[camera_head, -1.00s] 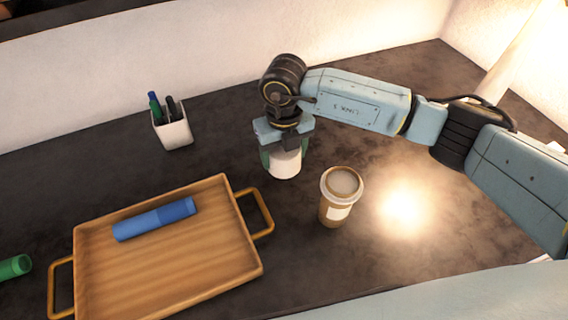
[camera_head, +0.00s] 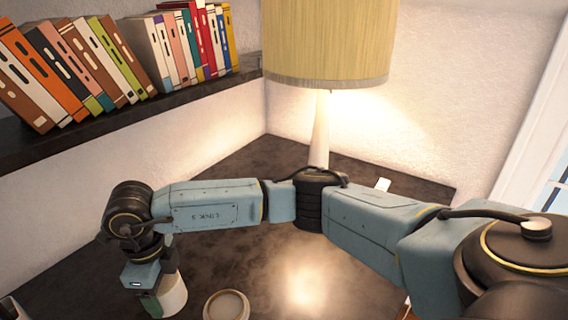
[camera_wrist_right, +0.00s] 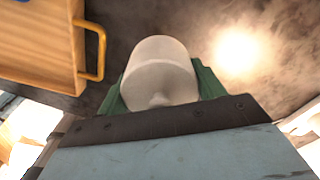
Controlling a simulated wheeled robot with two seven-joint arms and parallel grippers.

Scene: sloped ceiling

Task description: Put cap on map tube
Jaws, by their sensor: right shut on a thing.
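My right gripper (camera_head: 158,292) is shut on a white, rounded cylinder (camera_head: 174,297), with its green fingers on either side. In the right wrist view the white cylinder (camera_wrist_right: 158,72) sits between the fingers of the gripper (camera_wrist_right: 161,88); I cannot tell whether it is the cap. The head view now leaves out the wooden tray and the blue tube lying on it. The tray's corner (camera_wrist_right: 40,45) shows at the upper left of the right wrist view. My left gripper is not in view.
A lamp (camera_head: 325,45) stands in the back corner of the dark desk (camera_head: 270,240). A shelf (camera_head: 130,107) with several books hangs on the wall at left.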

